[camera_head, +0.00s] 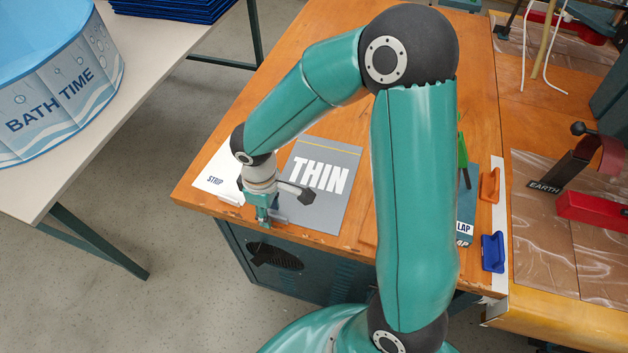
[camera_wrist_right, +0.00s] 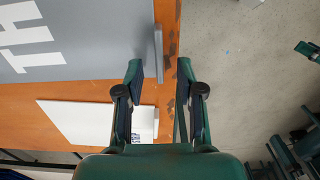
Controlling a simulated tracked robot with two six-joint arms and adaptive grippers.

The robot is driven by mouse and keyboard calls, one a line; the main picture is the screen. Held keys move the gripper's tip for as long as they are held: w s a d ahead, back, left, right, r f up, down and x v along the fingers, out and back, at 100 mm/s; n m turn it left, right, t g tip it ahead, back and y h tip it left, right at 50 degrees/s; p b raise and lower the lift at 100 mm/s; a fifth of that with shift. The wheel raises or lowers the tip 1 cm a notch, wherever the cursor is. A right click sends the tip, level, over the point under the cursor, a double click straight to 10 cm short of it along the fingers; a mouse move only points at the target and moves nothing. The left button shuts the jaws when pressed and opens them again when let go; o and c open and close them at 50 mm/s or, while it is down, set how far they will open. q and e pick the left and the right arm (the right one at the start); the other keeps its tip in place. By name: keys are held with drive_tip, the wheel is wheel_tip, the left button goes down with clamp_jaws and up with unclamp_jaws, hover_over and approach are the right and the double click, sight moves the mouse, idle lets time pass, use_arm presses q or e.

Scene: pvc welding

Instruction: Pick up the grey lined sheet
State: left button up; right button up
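A grey sheet (camera_head: 325,205) printed "THIN", with a thin yellow line near its top, lies flat on the wooden table. It also shows at the upper left of the right wrist view (camera_wrist_right: 100,65). A small grey upright tab (camera_wrist_right: 158,52) stands at its front edge. My right gripper (camera_head: 265,218) is at the table's front edge, by the sheet's near left corner. In the right wrist view the gripper (camera_wrist_right: 160,66) is open, its fingers apart with nothing held between them; the tab is just beyond the fingertips. My left gripper is not in view.
A white "STRIP" sheet (camera_head: 214,181) lies left of the grey one. Dark "LAP" sheets (camera_head: 465,228) are partly hidden behind my arm. Orange (camera_head: 489,186) and blue (camera_head: 492,252) handles sit at the right. A blue "BATH TIME" tub (camera_head: 60,85) stands on another table.

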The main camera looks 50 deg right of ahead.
drive_tip(key=shift+f, duration=0.45)
clamp_jaws()
drive_tip(key=shift+r, duration=0.15)
